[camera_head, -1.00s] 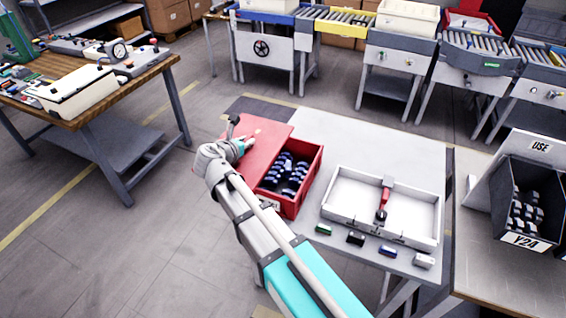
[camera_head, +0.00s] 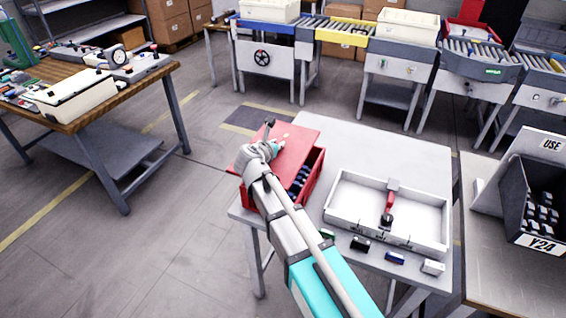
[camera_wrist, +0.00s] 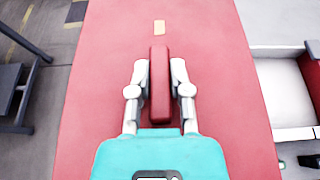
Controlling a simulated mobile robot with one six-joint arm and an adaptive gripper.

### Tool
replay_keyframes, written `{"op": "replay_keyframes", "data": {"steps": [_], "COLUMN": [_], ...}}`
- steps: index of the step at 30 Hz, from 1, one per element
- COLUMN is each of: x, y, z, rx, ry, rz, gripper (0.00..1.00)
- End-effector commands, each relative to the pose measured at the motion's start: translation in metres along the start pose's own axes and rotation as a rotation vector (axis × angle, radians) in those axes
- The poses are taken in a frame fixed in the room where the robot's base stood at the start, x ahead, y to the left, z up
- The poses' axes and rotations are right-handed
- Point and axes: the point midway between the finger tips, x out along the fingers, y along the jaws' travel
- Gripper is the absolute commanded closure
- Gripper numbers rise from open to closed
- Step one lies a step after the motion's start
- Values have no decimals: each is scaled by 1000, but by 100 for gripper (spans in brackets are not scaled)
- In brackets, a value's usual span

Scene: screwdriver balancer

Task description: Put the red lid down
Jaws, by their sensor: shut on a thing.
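The red lid (camera_head: 299,143) is a flat red panel, held over the left part of the red box (camera_head: 313,181). Part of the box's dark blue contents (camera_head: 300,180) shows past the lid's right edge. In the wrist view the red lid (camera_wrist: 110,60) fills most of the picture. My gripper (camera_wrist: 160,88) is shut on the lid's raised red handle (camera_wrist: 159,75), one finger on each side. In the head view my gripper (camera_head: 272,148) is over the lid. I cannot tell whether the lid touches the box rim.
A white tray (camera_head: 340,215) with a red and black tool (camera_head: 389,205) stands right of the box on the grey table (camera_head: 370,140). Several small blocks (camera_head: 394,257) lie along the front edge. A dark bin (camera_head: 535,205) is on the right-hand table.

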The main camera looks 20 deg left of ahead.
Motion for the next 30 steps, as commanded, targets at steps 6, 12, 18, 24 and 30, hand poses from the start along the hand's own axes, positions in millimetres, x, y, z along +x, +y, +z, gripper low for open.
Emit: {"op": "replay_keyframes", "data": {"steps": [6,12,18,24,30], "x": [23,31,32,32,41], "y": [-10,-14,-15,-15,-19], "z": [-17,-21,-20,-20,-28], "rx": [1,1,1,1,1], "ry": [0,0,0,0,0], "rz": [-1,-1,-1,-1,-2], "gripper": [100,100,100,100,100]}}
